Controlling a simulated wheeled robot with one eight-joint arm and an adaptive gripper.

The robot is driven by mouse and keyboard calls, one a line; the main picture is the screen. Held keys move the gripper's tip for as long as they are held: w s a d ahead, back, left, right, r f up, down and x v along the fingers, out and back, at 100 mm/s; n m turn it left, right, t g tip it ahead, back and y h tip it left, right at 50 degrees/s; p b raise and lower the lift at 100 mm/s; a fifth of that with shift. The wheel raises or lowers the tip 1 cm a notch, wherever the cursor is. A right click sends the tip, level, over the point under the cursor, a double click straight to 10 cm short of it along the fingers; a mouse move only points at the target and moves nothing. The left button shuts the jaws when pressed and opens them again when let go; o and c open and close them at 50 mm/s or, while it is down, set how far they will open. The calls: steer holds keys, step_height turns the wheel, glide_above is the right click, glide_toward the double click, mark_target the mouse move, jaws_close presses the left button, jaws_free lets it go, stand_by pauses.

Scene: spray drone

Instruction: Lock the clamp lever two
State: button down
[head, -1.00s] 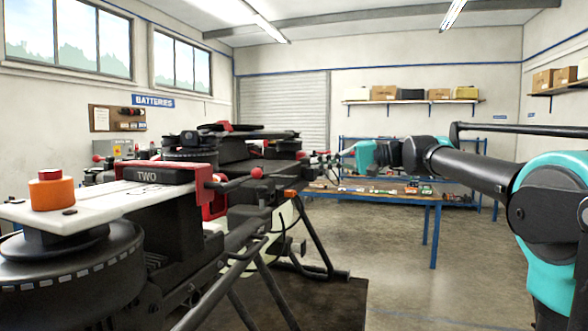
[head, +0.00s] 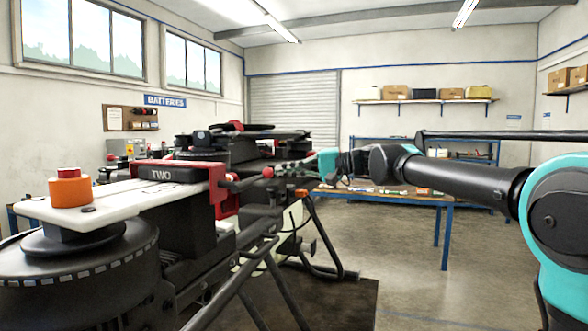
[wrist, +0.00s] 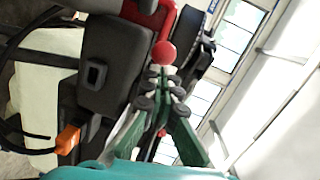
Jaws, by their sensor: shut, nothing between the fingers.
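The black block marked TWO (head: 170,174) sits on a white drone arm, with a red clamp bracket (head: 217,184) at its right end. A short dark lever sticks out from the bracket to the right and ends in a red ball (head: 267,172). In the wrist view the red ball (wrist: 164,53) is just beyond my fingertips. My gripper (wrist: 163,75) is shut and empty, its fingertips at or very close to the ball. I cannot tell whether they touch. In the head view my gripper (head: 283,169) is small and comes from the right.
An orange-capped motor (head: 71,188) stands at the drone's near left. Black frame legs (head: 312,245) rise below the lever. A workbench (head: 437,200) with small parts stands behind my arm. The floor at right is clear. An orange connector (wrist: 68,138) shows in the wrist view.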

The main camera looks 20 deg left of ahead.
mark_target(269, 171)
stand_by(0.3)
steer(key=shift+s+a, duration=0.9)
steer(key=shift+a, duration=0.2)
